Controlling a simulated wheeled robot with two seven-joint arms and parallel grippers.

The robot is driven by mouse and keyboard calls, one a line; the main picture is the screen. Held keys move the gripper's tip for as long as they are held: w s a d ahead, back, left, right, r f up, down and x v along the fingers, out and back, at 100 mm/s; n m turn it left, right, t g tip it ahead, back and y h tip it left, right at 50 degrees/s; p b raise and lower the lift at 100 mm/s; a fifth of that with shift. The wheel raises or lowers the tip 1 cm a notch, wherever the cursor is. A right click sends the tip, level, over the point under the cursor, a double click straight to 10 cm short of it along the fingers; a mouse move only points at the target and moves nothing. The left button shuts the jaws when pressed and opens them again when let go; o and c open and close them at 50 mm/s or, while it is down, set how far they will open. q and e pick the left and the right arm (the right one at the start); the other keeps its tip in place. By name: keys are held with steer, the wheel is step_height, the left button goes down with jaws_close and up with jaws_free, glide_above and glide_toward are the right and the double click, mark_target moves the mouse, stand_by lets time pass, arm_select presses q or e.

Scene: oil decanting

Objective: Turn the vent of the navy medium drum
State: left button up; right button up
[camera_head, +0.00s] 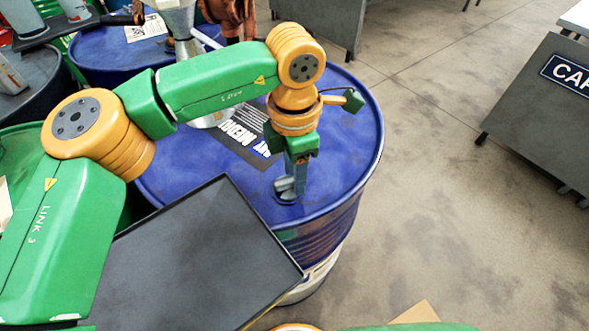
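The navy medium drum (345,150) stands upright in the middle of the view, with a dark label reading MEDIUM on its top. My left arm reaches over it from the left. My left gripper (287,191) points down at the drum's top near its front rim, at the spot of a small dark fitting that may be the vent. The fingers look close together around or on it, and the fitting is mostly hidden by them. I cannot tell whether they grip it. My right gripper is not in view; only a bit of green and orange arm shows at the bottom edge.
A dark flat tray or panel (190,260) lies in front of the drum. A metal funnel or can (180,22) stands behind my arm. Another blue drum (100,55) is at the back left. A grey CAP bin (540,110) stands right. The floor (440,200) between is clear.

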arm_select(q)
step_height(320, 180, up, 7)
steer(key=shift+r, duration=0.1)
stand_by(0.5)
